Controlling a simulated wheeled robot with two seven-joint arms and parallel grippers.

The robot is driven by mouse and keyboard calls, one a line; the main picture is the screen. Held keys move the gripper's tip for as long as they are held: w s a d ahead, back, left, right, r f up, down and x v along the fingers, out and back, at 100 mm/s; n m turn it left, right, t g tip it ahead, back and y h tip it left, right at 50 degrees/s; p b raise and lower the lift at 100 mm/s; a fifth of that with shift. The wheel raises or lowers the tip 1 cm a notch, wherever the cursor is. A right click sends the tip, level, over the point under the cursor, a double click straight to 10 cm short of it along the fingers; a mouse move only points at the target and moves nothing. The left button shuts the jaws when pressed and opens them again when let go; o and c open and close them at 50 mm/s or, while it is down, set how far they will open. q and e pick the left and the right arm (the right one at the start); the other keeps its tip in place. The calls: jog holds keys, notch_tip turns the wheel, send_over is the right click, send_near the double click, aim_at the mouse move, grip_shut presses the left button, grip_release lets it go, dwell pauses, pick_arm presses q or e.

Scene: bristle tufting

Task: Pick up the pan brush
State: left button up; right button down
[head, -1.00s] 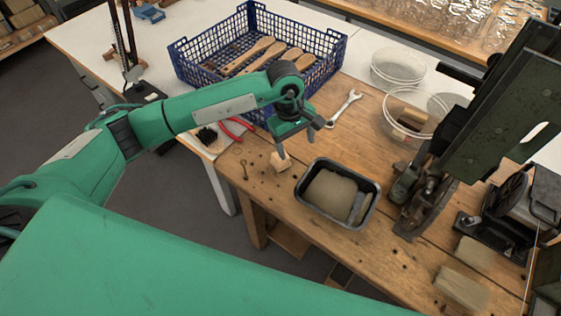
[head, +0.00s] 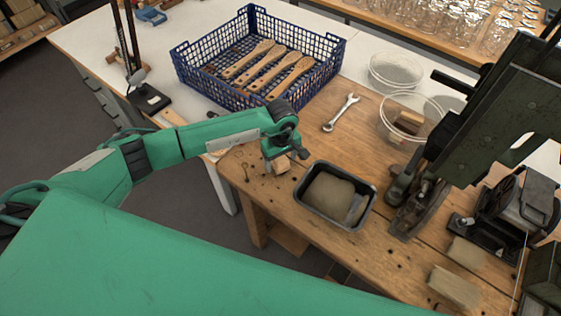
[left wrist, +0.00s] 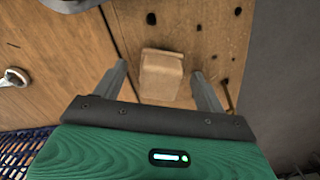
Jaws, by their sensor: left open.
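A small pale wooden block (head: 283,167) stands on the workbench, left of the grey tub. I take it for the pan brush, but no bristles show on it. In the left wrist view the block (left wrist: 162,76) lies between the two fingers, with a gap to each side. My left gripper (head: 284,158) points down over the block and hides part of it. It is open and holds nothing. Whether the fingertips reach down to the block's sides I cannot tell. My right gripper is not in view.
A dark tub (head: 314,216) with grey-brown contents stands close right of the block. A blue crate (head: 330,62) of wooden-handled brushes is behind. A wrench (head: 341,112), clear bowls (head: 396,71) and a dark green machine (head: 490,115) stand farther right.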

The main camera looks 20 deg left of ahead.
aim_at(281, 159)
pick_arm(q)
jog(key=shift+f, duration=1.4)
jog(key=c, duration=1.2)
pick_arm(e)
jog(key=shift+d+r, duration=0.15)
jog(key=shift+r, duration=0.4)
pick_arm(q)
jog(key=shift+r, duration=0.1)
